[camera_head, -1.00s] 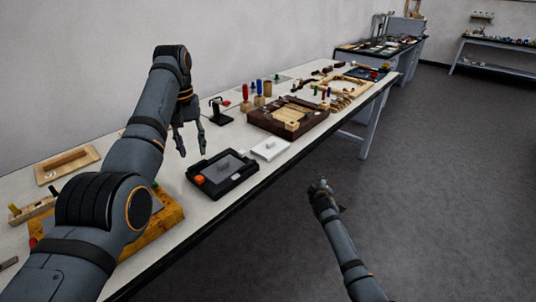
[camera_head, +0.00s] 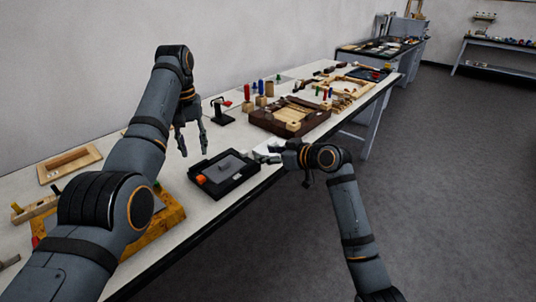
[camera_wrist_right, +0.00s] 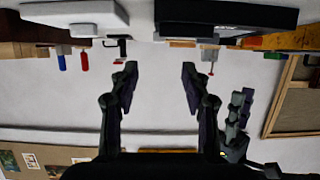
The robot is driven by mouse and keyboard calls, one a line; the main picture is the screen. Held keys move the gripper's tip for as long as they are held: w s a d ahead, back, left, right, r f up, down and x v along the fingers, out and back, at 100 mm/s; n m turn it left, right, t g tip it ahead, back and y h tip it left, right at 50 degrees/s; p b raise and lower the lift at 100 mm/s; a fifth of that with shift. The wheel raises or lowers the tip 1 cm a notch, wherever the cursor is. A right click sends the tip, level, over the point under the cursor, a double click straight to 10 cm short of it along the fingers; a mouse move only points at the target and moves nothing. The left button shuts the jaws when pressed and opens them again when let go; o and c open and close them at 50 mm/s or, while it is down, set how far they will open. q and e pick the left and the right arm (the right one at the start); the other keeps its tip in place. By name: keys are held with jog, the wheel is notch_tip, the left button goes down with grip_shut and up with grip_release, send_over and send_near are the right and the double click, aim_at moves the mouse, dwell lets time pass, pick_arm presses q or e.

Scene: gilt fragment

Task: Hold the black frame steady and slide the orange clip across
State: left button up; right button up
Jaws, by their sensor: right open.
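The black frame (camera_head: 241,184) lies on the bench near its front edge, with a grey plate inside. Its dark side also shows at the top of the right wrist view (camera_wrist_right: 228,14). The orange clip (camera_head: 201,180) sits at the frame's near left corner. My left gripper (camera_head: 193,152) is open and empty above the bench, behind the frame and apart from it. My right gripper (camera_head: 266,155) is at the bench's front edge, right of the frame and not touching it. It shows open and empty in the right wrist view (camera_wrist_right: 159,72).
A white block, partly behind my right gripper, shows in the right wrist view (camera_wrist_right: 75,12). A dark wooden tray (camera_head: 290,118) stands further along the bench. A black stand (camera_head: 221,116) is behind the frame. A wooden board (camera_head: 70,165) lies left. The floor at right is clear.

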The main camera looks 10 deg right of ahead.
aim_at(245, 152)
jog(key=x, duration=1)
jog(key=shift+w+f, duration=0.2)
jog(key=shift+w, duration=0.05)
grip_shut()
